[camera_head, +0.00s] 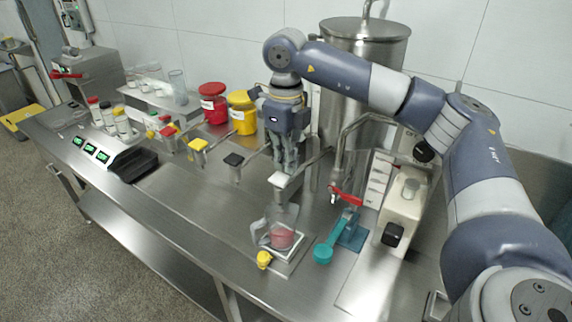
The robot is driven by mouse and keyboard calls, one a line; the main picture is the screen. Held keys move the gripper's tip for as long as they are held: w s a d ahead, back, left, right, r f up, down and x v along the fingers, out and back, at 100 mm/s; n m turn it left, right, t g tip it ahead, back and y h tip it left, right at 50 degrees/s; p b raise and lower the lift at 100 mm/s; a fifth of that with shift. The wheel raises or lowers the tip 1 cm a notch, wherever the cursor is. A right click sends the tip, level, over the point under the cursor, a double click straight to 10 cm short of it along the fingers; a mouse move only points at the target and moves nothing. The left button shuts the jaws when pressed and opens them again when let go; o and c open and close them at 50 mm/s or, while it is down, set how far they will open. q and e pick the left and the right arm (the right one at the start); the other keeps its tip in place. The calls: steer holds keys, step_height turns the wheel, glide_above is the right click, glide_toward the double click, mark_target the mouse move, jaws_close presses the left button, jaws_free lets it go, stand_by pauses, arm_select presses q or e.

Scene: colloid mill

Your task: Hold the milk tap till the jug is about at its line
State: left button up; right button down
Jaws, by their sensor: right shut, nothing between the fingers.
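My right gripper (287,166) points down, its fingers shut with nothing between them. The fingertips are right above or touching the white top of a tap (280,181); contact cannot be told. I take this white-topped tap to be the milk tap, though no label is readable on it. The clear jug (281,237) stands upright on a small square plate (297,250) below this tap, its handle to the left. Pinkish-red content shows in its lower part. A line on the jug and any flow from the tap cannot be made out. My left gripper is out of view.
A yellow-topped tap (198,146) and a black-topped tap (233,160) stand to the left. A yellow knob (264,259) is at the front by the jug. A teal scoop (324,252) and a red lever (345,196) are to the right. A steel vessel (362,70) stands behind.

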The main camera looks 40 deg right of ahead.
mark_target(286, 180)
steer(key=shift+f, duration=0.5)
steer(key=shift+a+f+p, duration=0.1)
steer(key=shift+f+p, duration=0.25)
steer(key=shift+f, duration=0.45)
steer(key=shift+f+b, duration=0.95)
steer(key=shift+b, duration=0.1)
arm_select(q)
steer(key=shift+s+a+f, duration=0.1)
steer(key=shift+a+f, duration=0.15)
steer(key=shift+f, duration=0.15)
arm_select(e)
steer(key=shift+s+r, duration=0.1)
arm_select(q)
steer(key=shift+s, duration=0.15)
arm_select(e)
steer(key=shift+s+f, duration=0.1)
steer(key=shift+f, duration=0.1)
stand_by(4.8)
